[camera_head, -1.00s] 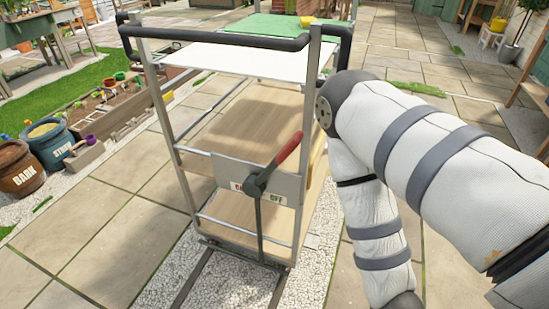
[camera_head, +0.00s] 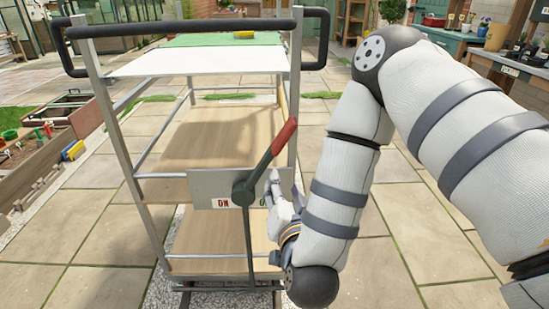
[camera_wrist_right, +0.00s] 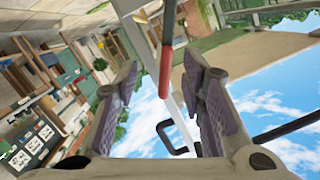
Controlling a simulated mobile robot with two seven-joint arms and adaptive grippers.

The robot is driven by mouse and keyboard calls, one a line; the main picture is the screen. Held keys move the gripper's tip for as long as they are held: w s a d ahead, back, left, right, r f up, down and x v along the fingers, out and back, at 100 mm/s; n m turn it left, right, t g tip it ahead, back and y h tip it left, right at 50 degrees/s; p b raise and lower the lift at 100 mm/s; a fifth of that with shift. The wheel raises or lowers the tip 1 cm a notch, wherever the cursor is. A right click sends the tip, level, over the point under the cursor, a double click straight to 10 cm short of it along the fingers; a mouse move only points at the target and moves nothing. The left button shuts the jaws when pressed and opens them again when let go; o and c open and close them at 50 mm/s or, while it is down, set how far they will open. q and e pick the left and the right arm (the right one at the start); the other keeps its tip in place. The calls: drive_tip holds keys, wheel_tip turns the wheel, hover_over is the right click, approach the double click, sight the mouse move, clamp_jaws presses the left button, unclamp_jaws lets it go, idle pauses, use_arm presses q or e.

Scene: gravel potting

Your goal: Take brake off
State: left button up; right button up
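The brake lever (camera_head: 262,165) has a dark green hub and shaft and a red grip (camera_head: 285,136). It leans up to the right from a grey plate (camera_head: 212,188) on the cart's front. The plate's left label reads ON; the right label is mostly hidden behind my gripper. My right gripper (camera_head: 273,188) is just right of the lever, below the red grip. In the right wrist view my right gripper (camera_wrist_right: 161,64) has its fingers apart, and the red grip (camera_wrist_right: 165,80) shows in the gap between them. I cannot tell whether it touches. My left gripper is not in view.
The metal cart (camera_head: 108,125) has wooden shelves (camera_head: 215,140) and a black push handle (camera_head: 180,28) across its top. A green mat (camera_head: 205,40) lies on top. Planter boxes (camera_head: 45,150) stand at the left. Paving right of the cart is clear.

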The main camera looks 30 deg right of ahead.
sight(286, 139)
drive_tip(key=shift+m+t+h, duration=0.5)
drive_tip(key=shift+m+h, duration=0.3)
drive_tip(key=shift+h, duration=0.1)
drive_tip(key=w+d+r, duration=0.1)
drive_tip(key=w+d, duration=0.1)
drive_tip(key=w, duration=0.1)
drive_tip(key=w+d+r, duration=0.2)
drive_tip(key=w+d, duration=0.1)
drive_tip(key=w, duration=0.1)
drive_tip(key=w+d+r, duration=0.1)
drive_tip(key=w+d, duration=0.2)
drive_tip(key=w, duration=0.1)
drive_tip(key=shift+w+r, duration=0.1)
drive_tip(key=shift+r, duration=0.05)
clamp_jaws()
